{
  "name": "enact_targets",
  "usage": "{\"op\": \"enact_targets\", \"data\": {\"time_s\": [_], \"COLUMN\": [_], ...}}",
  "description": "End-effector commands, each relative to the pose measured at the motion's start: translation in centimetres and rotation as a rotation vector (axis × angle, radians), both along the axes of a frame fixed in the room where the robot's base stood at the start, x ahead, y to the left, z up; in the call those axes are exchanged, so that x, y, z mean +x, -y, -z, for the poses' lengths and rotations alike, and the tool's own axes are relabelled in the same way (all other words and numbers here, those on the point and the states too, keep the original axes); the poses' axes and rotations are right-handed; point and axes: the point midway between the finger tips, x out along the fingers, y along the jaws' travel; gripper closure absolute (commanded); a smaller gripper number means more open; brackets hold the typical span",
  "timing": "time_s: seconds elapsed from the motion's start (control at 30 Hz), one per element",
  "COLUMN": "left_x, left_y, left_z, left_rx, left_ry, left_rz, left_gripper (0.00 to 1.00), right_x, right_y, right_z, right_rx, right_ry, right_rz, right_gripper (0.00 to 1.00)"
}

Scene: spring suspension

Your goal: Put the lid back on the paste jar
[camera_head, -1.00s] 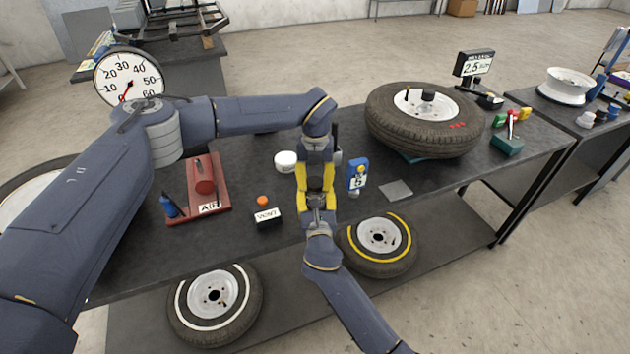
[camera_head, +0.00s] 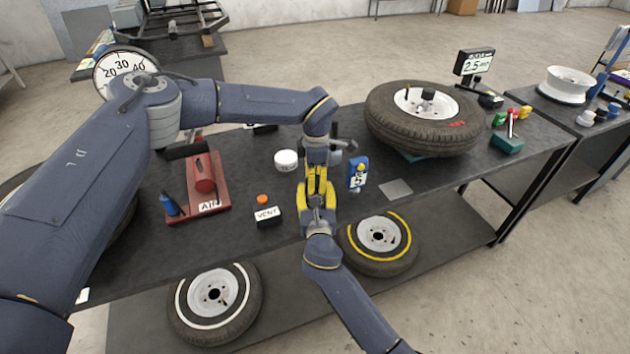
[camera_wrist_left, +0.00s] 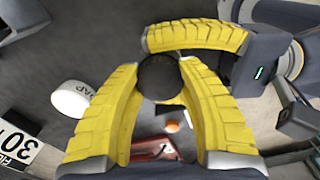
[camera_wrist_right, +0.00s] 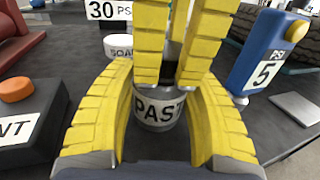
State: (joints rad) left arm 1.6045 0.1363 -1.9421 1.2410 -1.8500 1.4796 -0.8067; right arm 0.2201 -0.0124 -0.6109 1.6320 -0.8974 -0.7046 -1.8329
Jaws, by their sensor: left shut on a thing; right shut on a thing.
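The paste jar (camera_wrist_right: 155,112) is grey with a white label reading PAST in the right wrist view. My right gripper (camera_wrist_right: 162,76) is shut on its sides. My left gripper (camera_wrist_left: 160,74) points down from above, shut on the round black lid (camera_wrist_left: 160,82). In the right wrist view the left fingers stand directly over the jar and cover its rim, so I cannot tell whether lid and jar touch. In the head view both yellow grippers (camera_head: 318,185) overlap near the bench's front edge and hide jar and lid.
A white soap tub (camera_head: 286,160) stands behind left. A VENT block (camera_head: 267,216) and an orange cap (camera_head: 262,199) are left; a blue 5 PSI gauge (camera_head: 358,174) is close on the right. The red AIR stand (camera_head: 205,178) and a tyre (camera_head: 425,120) are farther out.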

Motion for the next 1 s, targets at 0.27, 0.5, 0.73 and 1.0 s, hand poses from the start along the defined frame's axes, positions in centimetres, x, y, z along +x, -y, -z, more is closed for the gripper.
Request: {"op": "enact_targets", "data": {"time_s": [0.27, 0.5, 0.73, 1.0], "left_x": [0.00, 0.01, 0.01, 0.01], "left_y": [0.07, 0.07, 0.06, 0.06], "left_z": [-0.08, -0.09, -0.02, 0.01], "left_rx": [-0.002, 0.000, 0.000, 0.000], "left_ry": [0.001, 0.001, 0.001, 0.001], "left_rz": [0.446, 0.831, 1.197, 1.622], "left_gripper": [0.75, 0.75, 0.75, 0.75], "right_x": [-0.02, -0.01, -0.01, -0.02], "right_y": [0.01, 0.01, 0.01, 0.01], "right_z": [0.10, 0.11, 0.11, 0.11], "right_rx": [0.000, 0.000, 0.000, 0.000], "right_ry": [-0.002, -0.002, -0.002, -0.002], "right_rz": [0.000, 0.000, 0.000, 0.000], "right_gripper": [1.00, 1.00, 1.00, 1.00]}}
